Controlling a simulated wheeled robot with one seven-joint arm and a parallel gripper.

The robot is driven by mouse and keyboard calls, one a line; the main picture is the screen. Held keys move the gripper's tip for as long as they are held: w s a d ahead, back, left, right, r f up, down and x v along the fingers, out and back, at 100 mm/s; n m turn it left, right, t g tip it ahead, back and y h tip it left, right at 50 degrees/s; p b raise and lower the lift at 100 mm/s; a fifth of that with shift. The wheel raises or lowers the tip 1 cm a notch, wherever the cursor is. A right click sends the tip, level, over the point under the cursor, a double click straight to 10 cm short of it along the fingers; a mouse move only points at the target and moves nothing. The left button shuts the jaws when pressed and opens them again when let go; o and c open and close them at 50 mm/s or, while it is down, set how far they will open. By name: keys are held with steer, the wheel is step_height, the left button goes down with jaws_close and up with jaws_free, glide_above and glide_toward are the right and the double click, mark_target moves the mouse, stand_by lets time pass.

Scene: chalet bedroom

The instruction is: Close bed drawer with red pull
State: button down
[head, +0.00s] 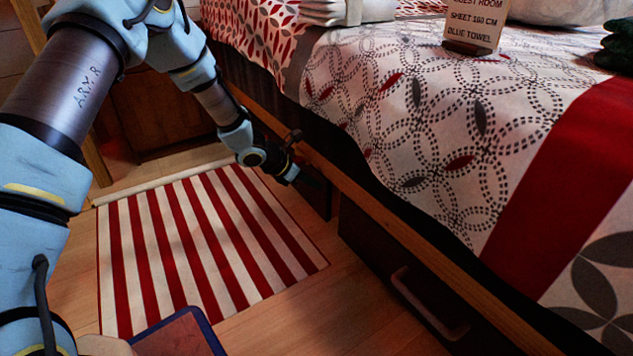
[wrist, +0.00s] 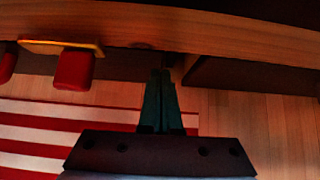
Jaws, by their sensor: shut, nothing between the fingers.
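My gripper (head: 290,173) is shut and empty, low beside the bed's side rail. In the wrist view its fingers (wrist: 160,78) are together, tips close below the rail. A red pull (wrist: 75,68) on a yellowish mount shows left of the fingers, apart from them. Part of another red piece shows at the left edge. A dark drawer front (wrist: 118,66) lies under the rail behind the fingers. In the head view a dark drawer front (head: 316,192) shows beside my gripper; its red pull is hidden there. I cannot tell how far this drawer stands out.
A nearer dark drawer (head: 375,250) with a pale pinkish pull (head: 428,303) is under the bed at right. The wooden rail (head: 370,203) runs above the drawers. A red-striped rug (head: 200,245) lies on the floor. A sign (head: 474,25) stands on the bed.

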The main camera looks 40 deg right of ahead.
steer(key=w+a+r+m+y+p, duration=0.15)
steer(key=a+r+m+p, duration=0.3)
steer(key=a+r, duration=0.7)
steer(key=w+a+r+m+y+p, duration=0.15)
steer(key=a+r+m+p, duration=0.3)
steer(key=a+r, duration=0.75)
steer(key=s+a+r+m+t+y+p, duration=0.1)
steer(key=s+a+r+m+y+p, duration=0.2)
steer(key=a, duration=0.7)
steer(key=s+a+r+m+t+y+p, duration=0.1)
steer(key=a+r+m+p, duration=0.2)
steer(key=a, duration=0.6)
steer(key=s+a+r+m+t+y+p, duration=0.15)
steer(key=a+r, duration=0.35)
steer(key=a, duration=0.5)
step_height(320, 180, up, 38)
steer(key=m+p, duration=0.1)
steer(key=p, duration=3.6)
steer(key=shift+s+a+f+g, duration=0.2)
steer(key=shift+s+a+g, duration=0.15)
steer(key=shift+s+g, duration=0.1)
steer(key=shift+f, duration=0.1)
